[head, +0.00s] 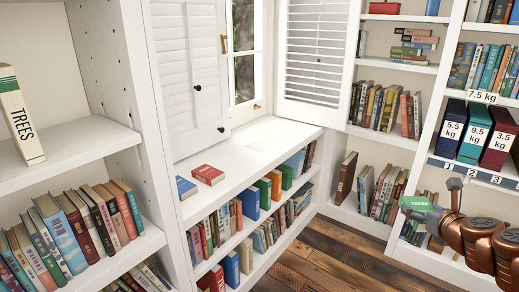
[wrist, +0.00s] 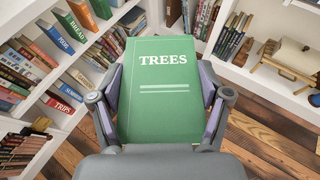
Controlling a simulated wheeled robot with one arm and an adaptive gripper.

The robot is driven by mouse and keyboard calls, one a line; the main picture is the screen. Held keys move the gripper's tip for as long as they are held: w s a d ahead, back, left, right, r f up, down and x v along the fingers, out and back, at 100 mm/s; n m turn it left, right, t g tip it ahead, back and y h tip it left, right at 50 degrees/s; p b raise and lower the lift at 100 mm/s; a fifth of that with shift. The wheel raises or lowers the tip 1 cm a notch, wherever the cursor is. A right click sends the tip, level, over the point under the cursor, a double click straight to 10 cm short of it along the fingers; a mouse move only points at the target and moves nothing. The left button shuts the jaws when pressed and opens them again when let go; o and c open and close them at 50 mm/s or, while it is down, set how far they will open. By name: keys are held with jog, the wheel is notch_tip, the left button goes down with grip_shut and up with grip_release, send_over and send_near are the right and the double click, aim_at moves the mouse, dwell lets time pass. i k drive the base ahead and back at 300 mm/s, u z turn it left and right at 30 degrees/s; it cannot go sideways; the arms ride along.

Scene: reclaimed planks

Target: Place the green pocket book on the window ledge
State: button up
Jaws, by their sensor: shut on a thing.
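The green pocket book (wrist: 160,95), marked TREES, is held between the two fingers of my gripper (wrist: 161,100) in the wrist view. In the head view, the green book (head: 421,209) shows at the right, with my gripper (head: 432,205) at the end of my copper-coloured arm. My gripper is shut on the book, in the air over the floor. The window ledge (head: 255,147) is the white top of the low bookcase under the window, left of the book and apart from it. A red book (head: 208,174) and a blue book (head: 186,187) lie on its near left part.
The shuttered window (head: 243,50) stands behind the ledge, its right shutter (head: 314,50) swung out. A tall bookcase (head: 150,150) stands left of the ledge. Labelled boxes (head: 474,131) sit on the right shelves. The ledge's middle is clear, and plank floor (head: 330,258) lies before it.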

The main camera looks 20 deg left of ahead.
aim_at(225, 162)
jog(key=u, duration=1.8)
jog(key=i, duration=1.5)
